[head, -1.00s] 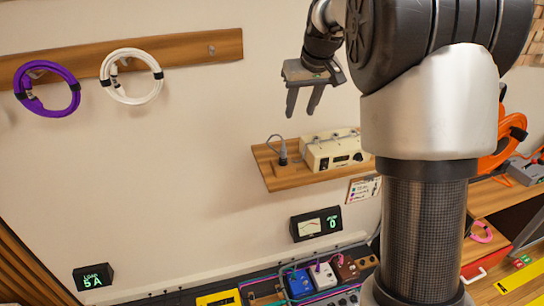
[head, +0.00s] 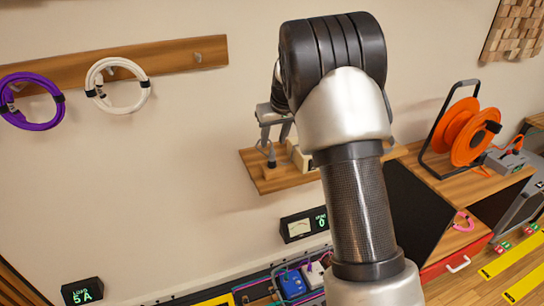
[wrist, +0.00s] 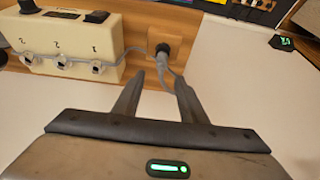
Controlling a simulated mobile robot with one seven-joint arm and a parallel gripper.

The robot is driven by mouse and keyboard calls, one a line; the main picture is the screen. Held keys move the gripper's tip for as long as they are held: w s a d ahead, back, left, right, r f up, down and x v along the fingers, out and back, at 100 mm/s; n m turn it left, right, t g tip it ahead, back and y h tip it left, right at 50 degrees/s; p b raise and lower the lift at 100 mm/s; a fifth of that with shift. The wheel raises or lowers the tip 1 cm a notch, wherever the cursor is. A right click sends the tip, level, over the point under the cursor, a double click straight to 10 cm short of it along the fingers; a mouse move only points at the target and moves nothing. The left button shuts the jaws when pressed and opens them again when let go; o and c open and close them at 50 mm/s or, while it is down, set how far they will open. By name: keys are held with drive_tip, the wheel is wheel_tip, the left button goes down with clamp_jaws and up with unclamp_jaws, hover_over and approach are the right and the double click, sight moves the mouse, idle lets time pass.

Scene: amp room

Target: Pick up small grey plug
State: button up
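In the head view the plug (head: 272,160) is just below my gripper (head: 273,140), at the shelf's left part. In the wrist view my gripper (wrist: 158,78) is open, its two fingers apart and pointing toward the plug. Nothing is between the fingers except part of the cord seen beyond them. The plug appears apart from the fingertips; the exact gap is hard to tell.
A cream box (wrist: 75,42) with numbered sockets sits beside the plug on the shelf (head: 283,180), mostly hidden by my arm in the head view. Purple (head: 32,100) and white (head: 118,85) cable coils hang on the wall. An orange reel (head: 465,130) stands right.

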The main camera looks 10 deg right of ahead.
sight(272, 150)
drive_tip(key=shift+s+p+x, duration=0.2)
drive_tip(key=shift+s+x, duration=0.05)
drive_tip(key=shift+x, duration=1.25)
drive_tip(key=shift+s+p+x, duration=0.2)
drive_tip(key=shift+x, duration=1.3)
drive_tip(key=shift+f, duration=0.15)
clamp_jaws()
wheel_tip(272, 150, up, 10)
drive_tip(key=shift+b, duration=0.3)
